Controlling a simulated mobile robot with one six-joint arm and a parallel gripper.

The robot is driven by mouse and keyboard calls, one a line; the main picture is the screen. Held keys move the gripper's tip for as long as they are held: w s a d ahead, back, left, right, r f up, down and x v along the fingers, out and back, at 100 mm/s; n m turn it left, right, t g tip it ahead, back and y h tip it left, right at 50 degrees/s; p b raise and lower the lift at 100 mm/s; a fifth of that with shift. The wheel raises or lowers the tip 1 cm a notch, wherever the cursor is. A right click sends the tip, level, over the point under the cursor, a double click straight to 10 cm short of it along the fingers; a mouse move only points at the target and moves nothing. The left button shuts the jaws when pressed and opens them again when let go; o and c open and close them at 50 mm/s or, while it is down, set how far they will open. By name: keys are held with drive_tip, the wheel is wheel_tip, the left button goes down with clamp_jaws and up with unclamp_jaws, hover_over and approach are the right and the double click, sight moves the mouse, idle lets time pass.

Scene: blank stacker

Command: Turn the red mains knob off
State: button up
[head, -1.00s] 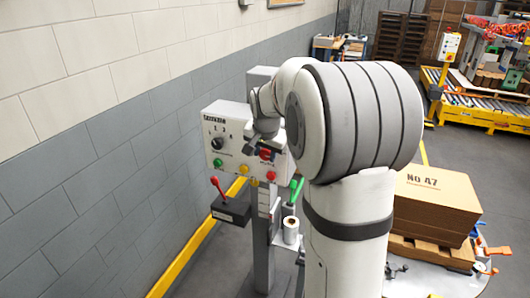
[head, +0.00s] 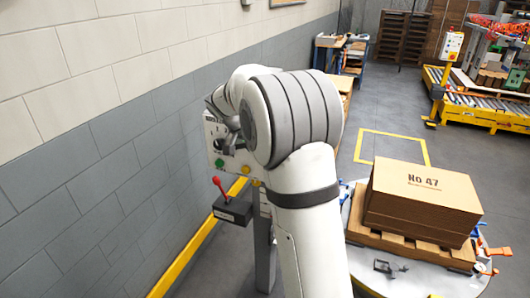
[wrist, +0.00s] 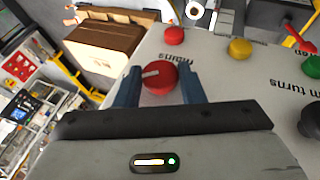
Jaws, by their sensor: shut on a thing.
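The red mains knob (wrist: 158,80) shows in the wrist view on the pale face of the control box (wrist: 230,75), with the upside-down word "mains" beside it. A white mark on the knob points toward the left of the picture. My gripper (wrist: 160,74) has one blue finger on each side of the knob and is shut on it.
Red, yellow and green buttons (wrist: 174,35) (wrist: 240,48) sit near the knob, and a dark selector knob (wrist: 312,122) is at the right edge. A red-handled lever (head: 220,188) is below the box. A carton (head: 420,200) stands on a pallet at right.

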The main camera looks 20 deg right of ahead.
drive_tip(key=n+g+h, duration=0.1)
drive_tip(key=g+h, duration=0.1)
drive_tip(key=n+g+h, duration=0.1)
drive_tip(key=g+h, duration=0.1)
drive_tip(key=h, duration=0.1)
drive_tip(key=f+g+h, duration=0.1)
drive_tip(key=h, duration=0.2)
drive_tip(key=shift+w+a+f+n+g, duration=0.1)
drive_tip(key=shift+w+a+n+g, duration=0.3)
drive_tip(key=shift+h, duration=0.3)
drive_tip(key=o, duration=1)
drive_tip(key=b+v, duration=0.1)
drive_tip(key=v, duration=0.6)
drive_tip(key=shift+w+a, duration=0.15)
drive_tip(key=shift+a, duration=0.2)
